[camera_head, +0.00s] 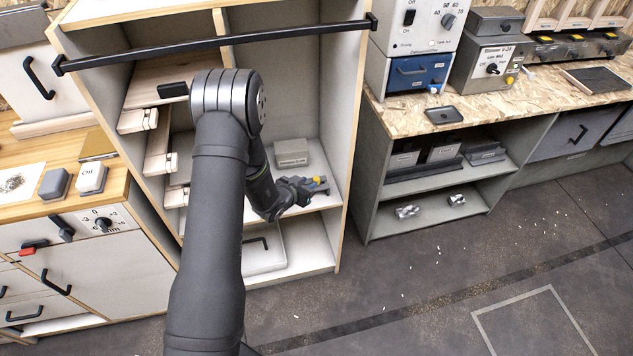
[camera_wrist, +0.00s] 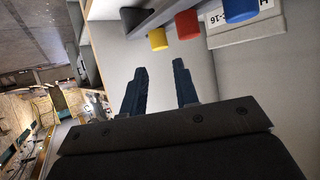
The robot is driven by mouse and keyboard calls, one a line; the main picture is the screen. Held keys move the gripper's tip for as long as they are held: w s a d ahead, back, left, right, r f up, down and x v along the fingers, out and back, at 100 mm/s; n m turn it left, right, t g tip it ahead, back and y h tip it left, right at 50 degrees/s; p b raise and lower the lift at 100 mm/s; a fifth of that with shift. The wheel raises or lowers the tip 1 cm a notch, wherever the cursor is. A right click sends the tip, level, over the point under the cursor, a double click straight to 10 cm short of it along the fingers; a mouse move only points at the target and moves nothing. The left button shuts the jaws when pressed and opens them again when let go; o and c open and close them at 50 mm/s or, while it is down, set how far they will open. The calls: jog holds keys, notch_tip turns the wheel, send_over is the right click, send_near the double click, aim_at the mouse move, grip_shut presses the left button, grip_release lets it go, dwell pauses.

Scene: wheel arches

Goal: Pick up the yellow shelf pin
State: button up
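The yellow shelf pin (camera_wrist: 158,39) is a short cylinder in the wrist view, sticking out from a dark grey strip. It sits ahead of my gripper (camera_wrist: 160,68), roughly in line with the gap between the two fingers. The fingers are dark, apart and empty, and do not touch the pin. In the head view my gripper (camera_head: 318,186) is inside the open cabinet, by the right wall at the middle shelf.
A red pin (camera_wrist: 187,25) and a blue pin (camera_wrist: 240,10) stand in a row beside the yellow one. A labelled light box (camera_wrist: 250,30) is behind them, likely the grey box (camera_head: 291,153) on the shelf. The cabinet's right wall (camera_head: 345,110) is close. A black bar (camera_head: 220,41) crosses above.

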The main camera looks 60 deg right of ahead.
aim_at(316, 179)
jog(key=shift+x, duration=3.1)
jog(key=shift+f, duration=0.15)
jog(key=shift+w, duration=0.1)
grip_shut()
